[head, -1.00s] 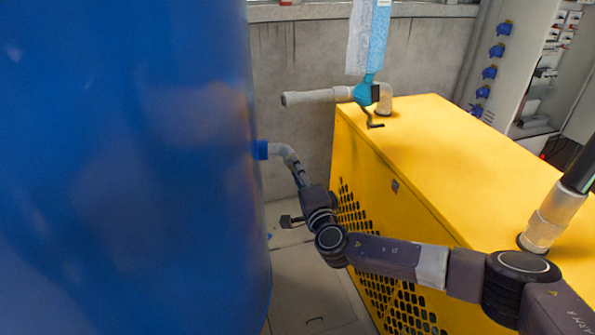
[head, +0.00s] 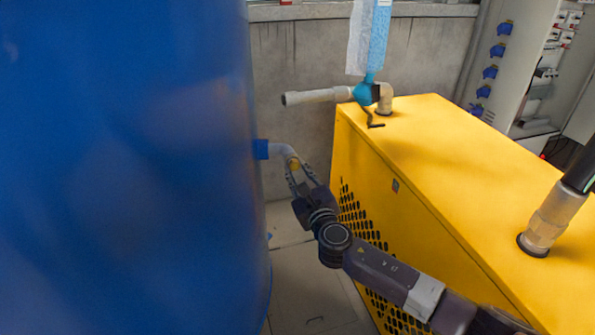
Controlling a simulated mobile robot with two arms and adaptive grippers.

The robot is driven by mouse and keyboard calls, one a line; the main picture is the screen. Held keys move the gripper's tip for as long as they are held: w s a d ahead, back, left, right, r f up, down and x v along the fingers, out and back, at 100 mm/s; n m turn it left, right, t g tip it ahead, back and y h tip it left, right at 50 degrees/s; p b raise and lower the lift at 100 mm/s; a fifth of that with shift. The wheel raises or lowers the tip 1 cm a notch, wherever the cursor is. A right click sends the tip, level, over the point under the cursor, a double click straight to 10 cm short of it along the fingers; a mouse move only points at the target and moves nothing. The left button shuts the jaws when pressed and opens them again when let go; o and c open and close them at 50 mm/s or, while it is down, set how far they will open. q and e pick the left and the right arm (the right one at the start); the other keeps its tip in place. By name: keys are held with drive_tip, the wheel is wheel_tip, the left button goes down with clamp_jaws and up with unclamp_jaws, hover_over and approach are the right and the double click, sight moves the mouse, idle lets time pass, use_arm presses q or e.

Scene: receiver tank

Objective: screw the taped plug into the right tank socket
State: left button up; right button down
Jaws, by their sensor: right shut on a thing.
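The blue tank (head: 130,170) fills the left side. A blue fitting (head: 261,149) on its right wall carries a grey elbow (head: 282,150) that bends down, the socket. A small brass-yellow plug (head: 294,164) shows at the elbow's lower end, between the fingers of my right gripper (head: 297,168). The gripper is shut on the plug, its two fingers pointing up, one on each side. The plug appears in line with the elbow's mouth; how deep it sits and its tape cannot be made out. My left gripper is not in view.
A yellow machine housing (head: 440,170) with a perforated side stands close to the right of my arm. A pale pipe with a blue-handled valve (head: 364,92) rises from its top. Tiled floor (head: 300,285) is free between tank and housing.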

drive_tip(key=m, duration=0.4)
drive_tip(key=shift+f, duration=0.1)
drive_tip(key=c, duration=2)
unclamp_jaws()
drive_tip(key=shift+m, duration=0.5)
drive_tip(key=shift+c, duration=0.2)
drive_tip(key=o, duration=0.4)
